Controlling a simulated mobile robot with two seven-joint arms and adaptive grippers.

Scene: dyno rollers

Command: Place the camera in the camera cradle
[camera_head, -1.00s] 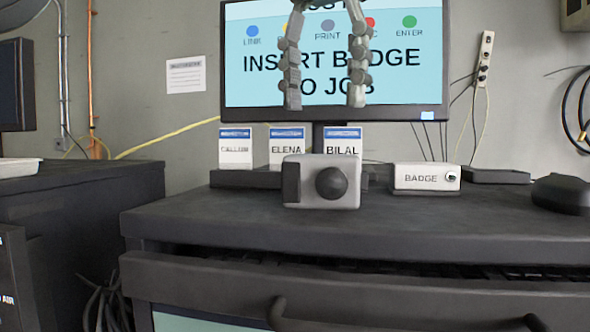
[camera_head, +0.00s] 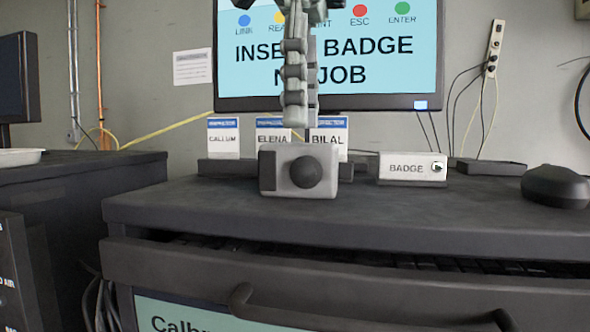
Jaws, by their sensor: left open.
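The camera (camera_head: 299,171), a pale grey box with a dark round lens and a dark left side, sits upright on the dark cabinet top, lens facing me. My left gripper (camera_head: 303,119) hangs down just above and behind or over the camera, fingers pointing down. It is open, turned so one finger partly covers the other, and it holds nothing. I cannot tell its exact depth from the camera. A low dark tray (camera_head: 490,167) lies at the right back; I cannot tell if it is the camera cradle. My right gripper is out of view.
Name cards, such as CALLUM (camera_head: 223,140), stand in a dark rack behind the camera. A white BADGE box (camera_head: 412,168) is to the right, then a dark mouse-like object (camera_head: 555,186). A monitor (camera_head: 420,60) stands behind. The front cabinet top is clear.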

